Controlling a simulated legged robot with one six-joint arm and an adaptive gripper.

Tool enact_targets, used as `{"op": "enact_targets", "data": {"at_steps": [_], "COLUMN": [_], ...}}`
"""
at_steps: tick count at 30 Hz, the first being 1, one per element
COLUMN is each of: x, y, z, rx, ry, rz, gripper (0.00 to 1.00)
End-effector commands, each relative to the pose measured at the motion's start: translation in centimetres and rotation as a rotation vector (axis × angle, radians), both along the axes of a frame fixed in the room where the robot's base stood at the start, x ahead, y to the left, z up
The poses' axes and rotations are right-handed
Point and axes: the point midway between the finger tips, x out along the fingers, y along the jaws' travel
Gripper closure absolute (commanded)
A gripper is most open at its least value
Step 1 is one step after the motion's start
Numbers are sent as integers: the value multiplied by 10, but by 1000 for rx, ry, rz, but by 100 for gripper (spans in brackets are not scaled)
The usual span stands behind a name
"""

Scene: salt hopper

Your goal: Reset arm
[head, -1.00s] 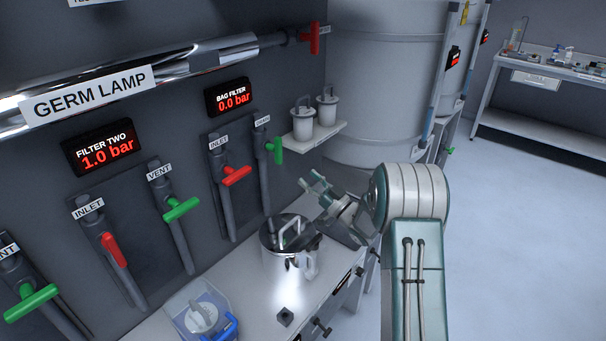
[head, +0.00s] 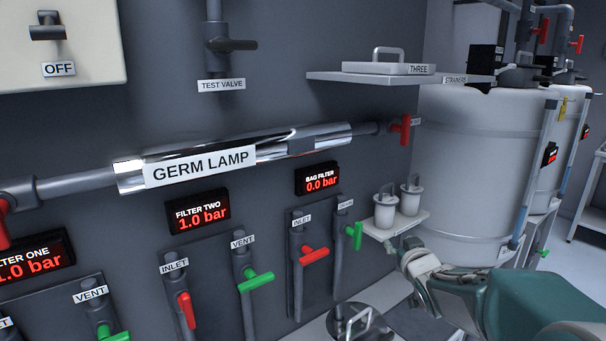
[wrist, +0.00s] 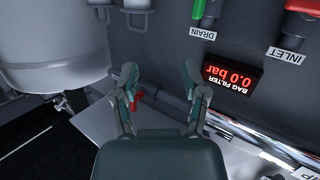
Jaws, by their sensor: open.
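My gripper (head: 408,250) is at the lower right of the head view, in front of the wall shelf with two white canisters (head: 386,212). Part of my teal and white arm runs from it to the lower right edge. In the wrist view my gripper (wrist: 158,78) has its two dark fingers spread apart, with nothing between them. The wrist picture is upside down; the bag filter display (wrist: 231,77), reading 0.0 bar, shows right of the fingers.
The germ lamp (head: 290,149) runs along the wall above red and green valve handles. A steel pot (head: 345,322) is cut off at the bottom edge. A large white tank (head: 465,150) stands right of the wall. A shelf (head: 340,77) juts out above.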

Motion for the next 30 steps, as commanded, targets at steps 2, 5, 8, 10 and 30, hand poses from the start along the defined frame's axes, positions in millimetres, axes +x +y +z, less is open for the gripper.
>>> {"op": "enact_targets", "data": {"at_steps": [2, 5, 8, 10, 30], "x": [-25, -57, -94, -122, -338], "y": [3, 5, 8, 13, 64], "z": [10, 12, 12, 10, -40], "rx": [-9, -11, -6, 1, 83], "ry": [65, 163, 264, 337, 898], "rz": [-47, -102, -145, -165, -111], "gripper": [43, 43, 43, 43, 43]}}
